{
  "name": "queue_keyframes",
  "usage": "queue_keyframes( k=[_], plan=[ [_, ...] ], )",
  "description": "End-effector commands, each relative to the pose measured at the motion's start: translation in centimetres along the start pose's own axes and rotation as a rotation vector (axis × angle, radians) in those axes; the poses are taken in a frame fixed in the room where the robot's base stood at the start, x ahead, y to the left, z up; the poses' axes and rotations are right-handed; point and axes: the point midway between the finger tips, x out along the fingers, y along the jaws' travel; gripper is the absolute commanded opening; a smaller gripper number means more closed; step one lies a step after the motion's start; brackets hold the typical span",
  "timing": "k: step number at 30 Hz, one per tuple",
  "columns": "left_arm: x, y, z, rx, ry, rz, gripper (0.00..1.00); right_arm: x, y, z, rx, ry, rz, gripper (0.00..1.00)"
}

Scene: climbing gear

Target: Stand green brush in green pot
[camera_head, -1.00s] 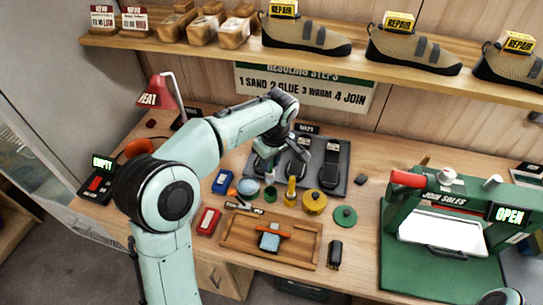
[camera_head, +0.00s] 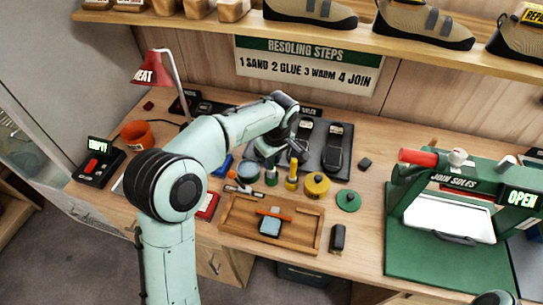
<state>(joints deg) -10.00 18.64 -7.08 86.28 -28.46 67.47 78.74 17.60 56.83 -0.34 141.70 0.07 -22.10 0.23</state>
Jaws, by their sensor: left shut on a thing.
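The small green pot (camera_head: 271,180) stands on the bench, left of the yellow brush piece (camera_head: 291,179) and the round yellow pot (camera_head: 317,184). My left gripper (camera_head: 271,163) points down directly over the green pot. It is shut on a slim thing, likely the green brush, which the fingers mostly hide. Its lower end is at the pot's mouth; I cannot tell whether it touches the bottom. My right gripper is out of view; only a bit of my right arm shows at the bottom right corner.
A wooden tray (camera_head: 234,236) with a blue block (camera_head: 270,226) lies in front. Dark soles (camera_head: 338,148) rest on a mat behind. A green press (camera_head: 398,248) stands at right, a red heat lamp (camera_head: 148,69) at left. Bench between lid and press is mostly clear.

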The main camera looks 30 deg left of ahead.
Motion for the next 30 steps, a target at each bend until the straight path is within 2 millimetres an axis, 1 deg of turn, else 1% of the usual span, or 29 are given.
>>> queue_keyframes(
  k=[3,13,14,15,16,26,29,30],
  plan=[
    [0.4,0.0,0.1,0.0,0.0,0.001,0.0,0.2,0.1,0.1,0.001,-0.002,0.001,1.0],
    [0.4,0.0,0.0,0.0,0.001,0.001,0.0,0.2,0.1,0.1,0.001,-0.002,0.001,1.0],
    [0.4,0.0,0.0,0.0,0.0,0.001,0.29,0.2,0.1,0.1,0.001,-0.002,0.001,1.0],
    [0.4,0.0,0.0,0.0,0.0,0.001,0.42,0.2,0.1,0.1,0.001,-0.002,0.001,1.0],
    [0.4,0.0,0.0,0.0,0.0,0.001,0.52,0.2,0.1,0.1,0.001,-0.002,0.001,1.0],
    [0.2,0.1,0.0,0.0,0.001,0.001,0.52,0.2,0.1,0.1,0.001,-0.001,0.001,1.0],
    [-0.7,0.1,0.0,0.0,0.001,0.004,0.52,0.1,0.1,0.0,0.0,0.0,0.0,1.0],
    [-1.3,0.1,0.0,0.0,0.002,0.005,0.52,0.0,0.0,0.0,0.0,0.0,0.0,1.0]
  ],
)
